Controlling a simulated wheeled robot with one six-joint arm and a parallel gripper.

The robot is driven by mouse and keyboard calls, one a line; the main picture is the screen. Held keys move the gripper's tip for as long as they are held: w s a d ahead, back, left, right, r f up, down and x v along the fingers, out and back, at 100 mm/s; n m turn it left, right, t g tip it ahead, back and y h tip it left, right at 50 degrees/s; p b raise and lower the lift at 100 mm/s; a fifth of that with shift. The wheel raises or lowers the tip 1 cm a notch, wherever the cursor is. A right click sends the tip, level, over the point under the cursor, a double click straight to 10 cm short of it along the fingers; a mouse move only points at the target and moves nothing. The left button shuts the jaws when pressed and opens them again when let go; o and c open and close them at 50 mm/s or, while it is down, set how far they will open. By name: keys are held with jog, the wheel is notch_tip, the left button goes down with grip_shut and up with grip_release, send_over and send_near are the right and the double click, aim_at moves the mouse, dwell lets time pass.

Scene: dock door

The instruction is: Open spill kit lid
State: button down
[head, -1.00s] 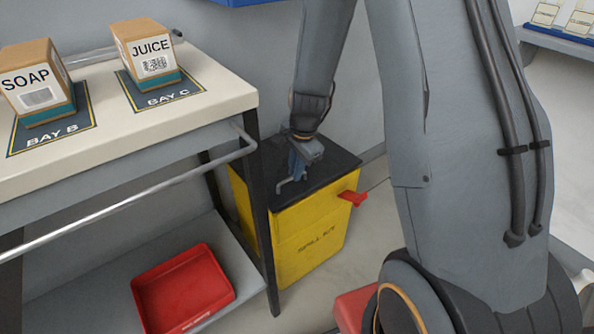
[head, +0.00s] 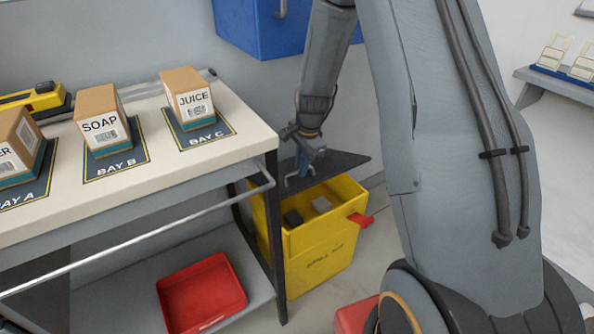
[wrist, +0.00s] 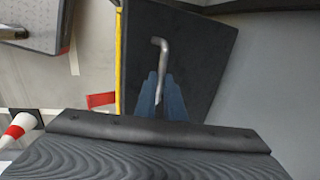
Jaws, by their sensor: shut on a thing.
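The yellow spill kit bin (head: 322,262) stands on the floor beside the table. My gripper (head: 302,165) is shut on the grey lid handle (head: 291,183) above the bin's opening. In the wrist view the blue fingers (wrist: 161,98) close on the lower part of the bent handle (wrist: 158,60), with the dark lid behind it. A red tab (head: 360,219) sticks out from the bin's right side.
The table (head: 215,167) at left carries the SOAP box (head: 100,120), the JUICE box (head: 188,97) and another box. A red tray (head: 202,288) lies on its lower shelf. A blue cabinet (head: 250,28) hangs on the wall above the bin.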

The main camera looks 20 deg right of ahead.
jog(key=shift+w, duration=0.45)
jog(key=c, duration=1.8)
grip_release()
jog(key=shift+d, duration=0.1)
jog(key=shift+c, duration=0.2)
jog(key=shift+s, duration=0.1)
notch_tip(320, 180, up, 8)
jog(key=s, duration=0.1)
jog(key=shift+s+d+f, duration=0.2)
jog(key=shift+s+d, duration=0.05)
jog(key=shift+s, duration=0.1)
